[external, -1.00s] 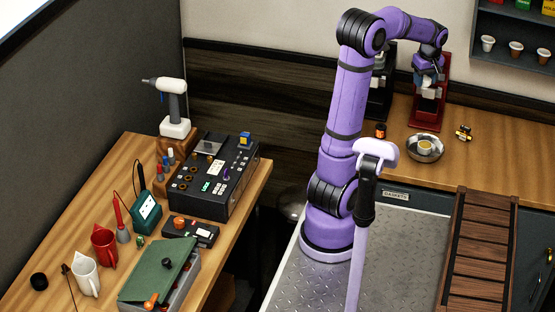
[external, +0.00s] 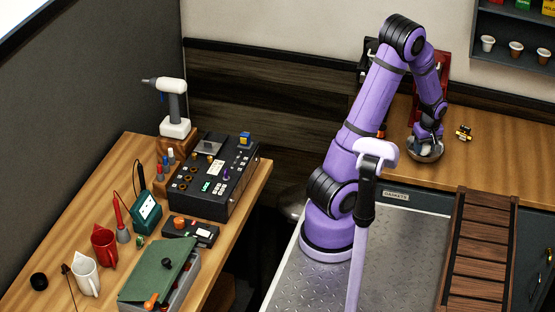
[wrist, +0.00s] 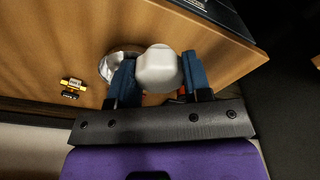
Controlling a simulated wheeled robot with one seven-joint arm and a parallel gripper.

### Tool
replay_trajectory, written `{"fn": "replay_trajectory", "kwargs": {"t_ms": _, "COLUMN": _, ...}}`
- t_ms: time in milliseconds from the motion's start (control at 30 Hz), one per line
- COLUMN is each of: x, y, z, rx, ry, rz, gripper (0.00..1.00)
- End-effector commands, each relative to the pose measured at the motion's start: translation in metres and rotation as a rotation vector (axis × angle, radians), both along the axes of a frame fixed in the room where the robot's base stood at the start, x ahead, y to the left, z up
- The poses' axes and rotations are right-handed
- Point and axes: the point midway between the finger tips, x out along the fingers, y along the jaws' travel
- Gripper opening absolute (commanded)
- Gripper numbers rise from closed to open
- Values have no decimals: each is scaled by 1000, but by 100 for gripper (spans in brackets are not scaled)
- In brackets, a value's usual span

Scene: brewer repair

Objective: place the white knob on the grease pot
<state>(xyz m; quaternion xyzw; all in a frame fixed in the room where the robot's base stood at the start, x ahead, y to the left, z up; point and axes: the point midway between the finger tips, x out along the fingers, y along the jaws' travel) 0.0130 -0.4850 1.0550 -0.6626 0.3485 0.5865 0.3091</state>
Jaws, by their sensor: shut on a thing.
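My gripper (wrist: 159,76) is shut on the white knob (wrist: 158,67), which sits between the blue fingers in the wrist view. In the external view my gripper (external: 428,138) is low over the metal bowl (external: 434,155) on the back counter. The bowl's shiny rim (wrist: 108,66) also shows in the wrist view, partly behind the left finger and the knob. The inside of the bowl is mostly hidden, and I cannot make out a grease pot now. Whether the knob touches anything below it is not clear.
A small yellow and black part (external: 464,132) lies right of the bowl, and a red stand (external: 412,88) is behind my arm. The wooden counter (external: 500,165) is clear to the right. The left bench (external: 78,200) carries tools and mugs.

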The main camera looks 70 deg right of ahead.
Motion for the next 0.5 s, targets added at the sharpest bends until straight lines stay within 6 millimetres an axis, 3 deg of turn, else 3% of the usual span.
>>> {"fn": "replay_trajectory", "kwargs": {"t_ms": 100, "x": 0, "y": 0, "z": -19, "rx": 1, "ry": 0, "rz": 0, "gripper": 22}}
{"fn": "replay_trajectory", "kwargs": {"t_ms": 267, "x": 0, "y": -6, "z": -30, "rx": -1, "ry": 1, "rz": 2, "gripper": 22}}
{"fn": "replay_trajectory", "kwargs": {"t_ms": 500, "x": 2, "y": -53, "z": -35, "rx": -1, "ry": 1, "rz": 4, "gripper": 22}}
